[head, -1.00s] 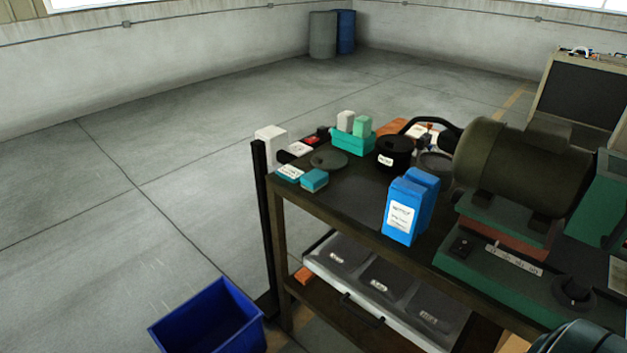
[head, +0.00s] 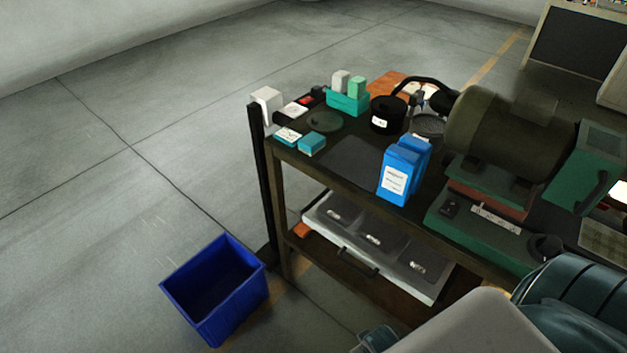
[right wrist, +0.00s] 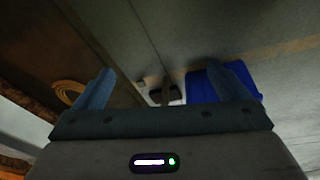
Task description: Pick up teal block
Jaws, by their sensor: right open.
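The small teal block (head: 312,144) lies on the near-left corner of the dark workbench top (head: 345,158). A flatter teal box with a white label (head: 287,137) is just left of it. In the right wrist view my right gripper (right wrist: 160,90) is open and has nothing between its fingers. The teal block cannot be made out in that view. In the head view parts of my right arm fill the lower right, well apart from the block. My left gripper is not in view.
Close by on the bench are a round dark dish (head: 323,121), a teal holder (head: 347,104) with upright blocks, a black round pot (head: 387,115) and blue cartons (head: 398,176). A large green machine (head: 505,130) stands right. A blue bin (head: 215,290) is on the floor.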

